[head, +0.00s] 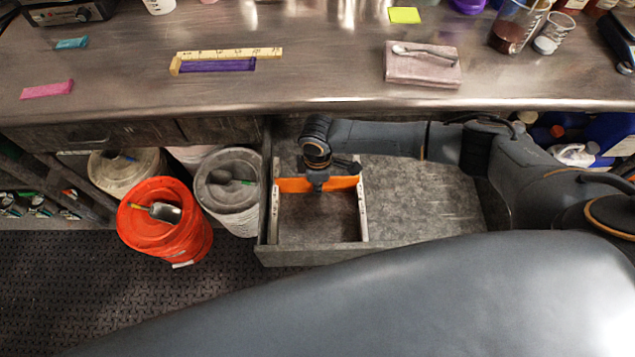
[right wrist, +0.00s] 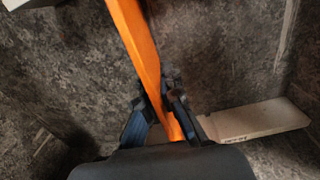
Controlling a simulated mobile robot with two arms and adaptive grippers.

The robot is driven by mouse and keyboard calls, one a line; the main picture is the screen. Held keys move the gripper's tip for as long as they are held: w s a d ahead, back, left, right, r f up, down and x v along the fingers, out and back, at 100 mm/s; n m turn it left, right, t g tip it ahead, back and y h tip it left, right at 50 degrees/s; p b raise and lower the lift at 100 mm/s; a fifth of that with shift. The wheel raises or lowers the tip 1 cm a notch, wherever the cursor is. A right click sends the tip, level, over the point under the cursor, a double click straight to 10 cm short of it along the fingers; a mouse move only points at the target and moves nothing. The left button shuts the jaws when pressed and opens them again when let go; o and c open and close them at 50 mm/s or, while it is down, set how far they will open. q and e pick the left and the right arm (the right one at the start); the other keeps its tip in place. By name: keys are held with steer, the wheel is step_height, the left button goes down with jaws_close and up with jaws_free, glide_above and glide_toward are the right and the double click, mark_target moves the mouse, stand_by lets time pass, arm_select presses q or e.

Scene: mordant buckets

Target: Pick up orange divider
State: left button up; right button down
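The orange divider (head: 293,185) stands on edge across the open drawer, between two pale slotted rails. It also shows in the right wrist view (right wrist: 136,40), running up from between the fingers. My right gripper (head: 319,186) reaches down over the divider near its middle. In the right wrist view its two fingers (right wrist: 162,104) lie close against both sides of the divider and look shut on it. The gripper hides part of the divider in the head view. My left gripper is not in view.
The open drawer (head: 420,200) has a bare grey floor right of the right rail (head: 362,212). An orange-red bucket (head: 180,238) and a grey bucket (head: 240,215) stand left of it. The workbench (head: 330,75) edge lies just behind the arm.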

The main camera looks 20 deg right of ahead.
step_height(320, 180, up, 10)
steer(key=shift+f, duration=0.1)
steer(key=shift+r+p, duration=0.3)
steer(key=shift+r, duration=0.2)
step_height(320, 180, up, 6)
steer(key=p, duration=0.7)
steer(key=shift+p, duration=0.3)
stand_by(0.7)
